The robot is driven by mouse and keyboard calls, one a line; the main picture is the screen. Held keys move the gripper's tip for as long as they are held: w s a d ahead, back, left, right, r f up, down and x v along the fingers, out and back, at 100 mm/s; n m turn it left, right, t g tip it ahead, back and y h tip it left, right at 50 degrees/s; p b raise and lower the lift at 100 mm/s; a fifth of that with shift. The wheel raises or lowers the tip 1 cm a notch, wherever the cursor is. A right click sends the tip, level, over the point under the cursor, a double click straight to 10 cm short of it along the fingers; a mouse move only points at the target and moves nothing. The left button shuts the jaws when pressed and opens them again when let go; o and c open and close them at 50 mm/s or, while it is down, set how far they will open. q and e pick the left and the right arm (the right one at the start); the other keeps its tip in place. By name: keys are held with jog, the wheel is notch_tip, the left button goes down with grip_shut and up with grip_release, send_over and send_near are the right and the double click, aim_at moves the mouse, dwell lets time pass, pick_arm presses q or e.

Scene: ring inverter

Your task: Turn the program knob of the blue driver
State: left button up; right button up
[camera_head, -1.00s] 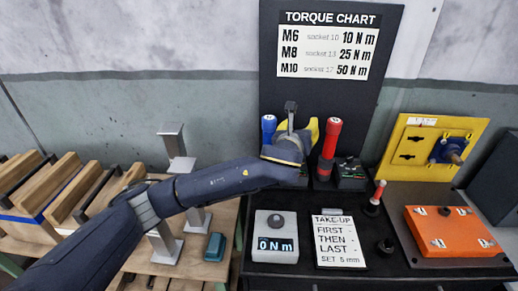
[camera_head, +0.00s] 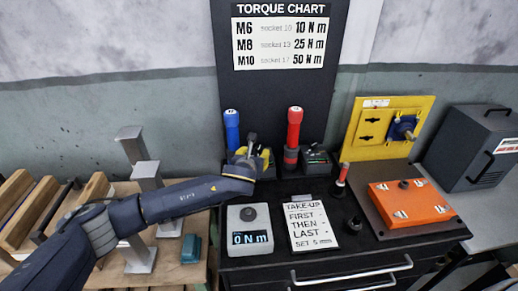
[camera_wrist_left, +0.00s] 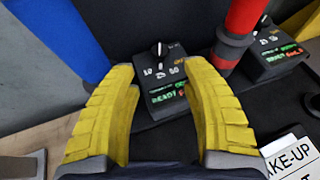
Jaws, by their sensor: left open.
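The blue driver (camera_head: 231,131) stands upright at the back of the black bench, left of the red driver (camera_head: 294,128). In the left wrist view the blue driver's shaft (camera_wrist_left: 65,38) runs along the left. Beside it is a dark base with the program knob (camera_wrist_left: 158,50), a small black pointer knob with white dial marks and green and orange text below. My left gripper (camera_wrist_left: 162,78) is open, its yellow fingers on either side of the base and apart from the knob. In the head view my left gripper (camera_head: 258,160) hides most of this base. My right gripper is not in view.
The red driver's similar base (camera_head: 316,160) is close on the right. A torque display box (camera_head: 249,232) and a take-up card (camera_head: 313,224) lie in front. An orange box (camera_head: 410,201) and yellow panel (camera_head: 372,135) are at the right. The torque chart (camera_head: 281,42) rises behind.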

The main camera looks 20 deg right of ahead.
aim_at(259, 148)
pick_arm(q)
jog(key=shift+x, duration=4.75)
jog(key=shift+w, duration=0.1)
jog(key=shift+c, duration=0.5)
jog(key=c, duration=0.9)
grip_shut()
jog(key=shift+r, duration=0.15)
